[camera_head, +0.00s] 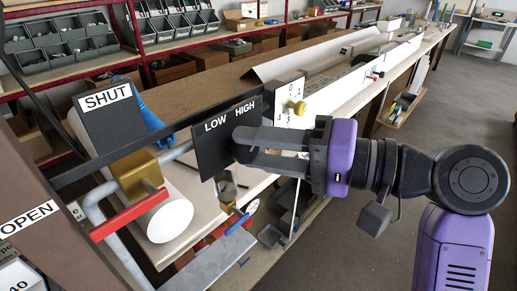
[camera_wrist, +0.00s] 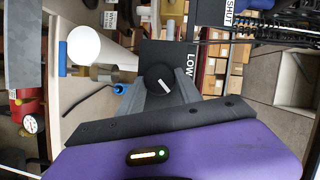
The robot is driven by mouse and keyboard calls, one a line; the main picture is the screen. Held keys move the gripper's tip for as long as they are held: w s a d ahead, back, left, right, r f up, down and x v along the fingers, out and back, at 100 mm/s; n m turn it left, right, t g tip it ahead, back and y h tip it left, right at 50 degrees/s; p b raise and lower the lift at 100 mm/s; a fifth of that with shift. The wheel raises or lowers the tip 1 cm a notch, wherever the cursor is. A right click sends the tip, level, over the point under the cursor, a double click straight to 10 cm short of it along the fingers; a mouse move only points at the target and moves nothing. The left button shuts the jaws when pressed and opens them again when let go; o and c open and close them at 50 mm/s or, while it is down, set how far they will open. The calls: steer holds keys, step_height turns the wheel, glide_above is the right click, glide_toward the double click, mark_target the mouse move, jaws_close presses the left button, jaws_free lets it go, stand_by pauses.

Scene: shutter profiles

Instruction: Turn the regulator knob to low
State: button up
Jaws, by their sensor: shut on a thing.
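The regulator's black panel (camera_head: 212,155) has the white labels LOW and HIGH along its top in the head view. My gripper (camera_head: 243,146) reaches it from the right, and its fingers cover the knob there. In the wrist view, the round black knob (camera_wrist: 160,78) with a white pointer line sits between the fingertips of my gripper (camera_wrist: 160,88), which is shut on it. The panel (camera_wrist: 151,49) also shows there, with LOW to the right of the knob; HIGH is not visible. The pointer line is slanted; I cannot tell which label it marks.
A red-handled valve (camera_head: 130,214) with grey pipes and a white cylinder (camera_head: 170,220) stands left of the panel. SHUT (camera_head: 106,98) and OPEN (camera_head: 29,217) signs are at left. The long bench (camera_head: 330,60) runs behind. Open floor (camera_head: 400,240) lies at right.

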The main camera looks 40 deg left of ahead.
steer(key=n+t+h, duration=0.1)
steer(key=n, duration=0.2)
steer(key=shift+s+n, duration=0.15)
steer(key=shift+n, duration=0.25)
steer(key=n+t+h, duration=0.1)
steer(key=n+t, duration=0.1)
steer(key=shift+s+r+n+b, duration=0.1)
steer(key=shift+s+n+b, duration=0.05)
steer(key=shift+n+b, duration=0.25)
steer(key=o, duration=1.3)
steer(key=shift+o, duration=0.2)
steer(key=shift+r, duration=0.1)
steer(key=s+v, duration=0.1)
steer(key=v, duration=0.6)
steer(key=shift+w+d+b, duration=0.35)
steer(key=shift+w+d, duration=0.05)
steer(key=shift+w, duration=0.1)
steer(key=shift+r, duration=0.15)
